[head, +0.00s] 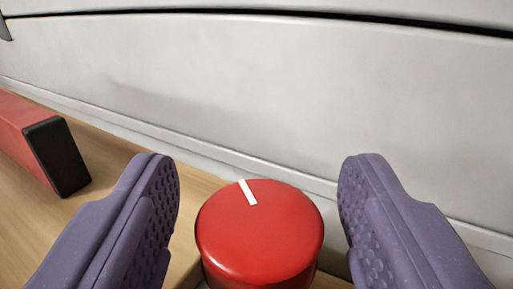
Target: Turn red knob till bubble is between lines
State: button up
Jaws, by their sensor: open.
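The red knob (260,238) is a round cylinder at the bottom middle of the head view. A white line marks its top face, running from near the far edge toward the middle and tilted slightly left. My gripper (258,200) is open, with one purple textured finger on each side of the knob. Neither finger appears to touch it, and the gap on the right looks a little wider. A red bar with a black end cap (57,157) lies at the left; it may be the level, but no bubble or lines show on it.
A wooden surface (105,155) lies under the red bar and runs to the knob. A pale grey panel (300,100) fills the background, with a dark seam near the top. The space between the fingers above the knob is clear.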

jog(key=shift+w, duration=0.35)
jog(key=shift+c, duration=0.2)
jog(key=c, duration=0.9)
jog(key=shift+r+n+y, duration=0.1)
jog(key=shift+n+y, duration=0.3)
jog(key=shift+y, duration=0.2)
jog(key=n+y, duration=0.1)
jog(key=y, duration=0.1)
jog(key=n+g+y, duration=0.1)
jog(key=n+y, duration=0.1)
jog(key=y, duration=0.1)
jog(key=shift+d+n+g+y+p, duration=0.1)
jog(key=shift+n+g+y+p, duration=0.2)
jog(key=shift+p, duration=0.1)
jog(key=shift+n+g+y, duration=1.7)
jog(key=shift+n+y, duration=0.3)
jog(key=shift+y, duration=0.6)
